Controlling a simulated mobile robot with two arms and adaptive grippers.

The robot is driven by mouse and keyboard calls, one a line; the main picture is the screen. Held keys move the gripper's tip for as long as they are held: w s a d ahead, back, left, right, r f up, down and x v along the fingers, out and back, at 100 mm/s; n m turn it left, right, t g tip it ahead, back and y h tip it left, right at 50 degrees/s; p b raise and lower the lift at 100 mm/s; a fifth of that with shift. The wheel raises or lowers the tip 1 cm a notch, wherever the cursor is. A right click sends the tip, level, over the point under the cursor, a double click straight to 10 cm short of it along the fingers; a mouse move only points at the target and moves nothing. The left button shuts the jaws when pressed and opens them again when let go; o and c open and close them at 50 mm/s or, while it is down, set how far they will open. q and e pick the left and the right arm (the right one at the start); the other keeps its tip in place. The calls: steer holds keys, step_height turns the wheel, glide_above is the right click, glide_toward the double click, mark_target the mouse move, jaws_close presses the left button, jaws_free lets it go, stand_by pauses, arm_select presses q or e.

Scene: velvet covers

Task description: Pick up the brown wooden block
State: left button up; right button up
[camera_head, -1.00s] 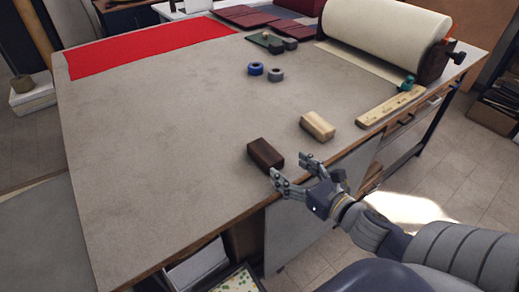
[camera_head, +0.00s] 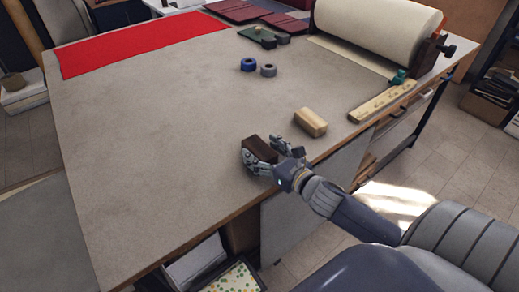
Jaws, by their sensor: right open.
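The brown wooden block (camera_head: 261,148) lies on the grey table (camera_head: 160,150) near its front right edge. My right gripper (camera_head: 262,151) is open, with one finger on the left side of the block and the other on its right side. The fingers partly hide the block's near end. I cannot tell whether either finger touches it. My left gripper does not show.
A light wooden block (camera_head: 311,122) lies just right of the gripper. A blue roll (camera_head: 248,64) and a grey roll (camera_head: 268,70) are farther back.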

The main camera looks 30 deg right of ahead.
steer(key=shift+w+f, duration=0.15)
steer(key=shift+w, duration=0.7)
steer(key=c, duration=1.2)
steer(key=shift+c, duration=0.2)
